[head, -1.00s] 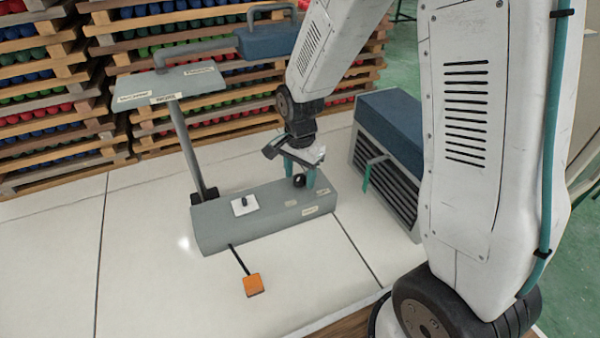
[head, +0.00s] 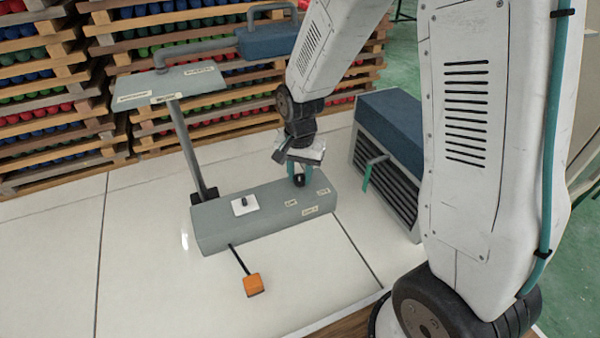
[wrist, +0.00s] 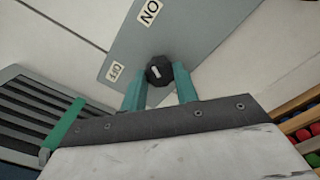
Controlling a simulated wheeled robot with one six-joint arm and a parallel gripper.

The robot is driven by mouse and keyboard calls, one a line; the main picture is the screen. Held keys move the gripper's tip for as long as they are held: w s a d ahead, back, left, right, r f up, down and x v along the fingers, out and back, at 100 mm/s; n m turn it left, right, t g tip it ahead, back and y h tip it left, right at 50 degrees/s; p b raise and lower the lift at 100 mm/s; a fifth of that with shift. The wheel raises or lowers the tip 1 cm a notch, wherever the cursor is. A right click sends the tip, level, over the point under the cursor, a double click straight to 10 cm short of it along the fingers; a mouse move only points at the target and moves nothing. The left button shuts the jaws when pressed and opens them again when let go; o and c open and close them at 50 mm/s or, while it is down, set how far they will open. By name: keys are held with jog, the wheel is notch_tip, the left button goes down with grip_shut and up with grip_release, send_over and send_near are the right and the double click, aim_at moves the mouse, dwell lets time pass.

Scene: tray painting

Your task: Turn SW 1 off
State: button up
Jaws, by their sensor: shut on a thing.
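In the wrist view the knob (wrist: 160,71) is black and faceted, with a short white mark. My gripper (head: 299,180) is shut on this knob, with a teal finger on either side. A label reading ON upside down (wrist: 150,12) lies above the knob in the wrist view. A smaller label (wrist: 115,71), seemingly OFF, lies to its left. In the head view my gripper partly hides the knob, and the box's small labels (head: 310,210) are hard to read.
A white plate with a small black switch (head: 244,205) is on the box's left part. An orange block (head: 253,285) sits on a black rod in front. A blue-topped vent unit (head: 393,130) with a teal handle (head: 368,174) stands close on the right. A post carries a grey panel (head: 190,82).

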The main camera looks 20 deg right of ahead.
aim_at(299, 176)
jog(key=n, duration=1.4)
jog(key=shift+w, duration=0.1)
dwell(0.3)
jog(key=o, duration=1)
notch_tip(299, 176, up, 8)
jog(key=shift+f, duration=0.1)
dwell(0.3)
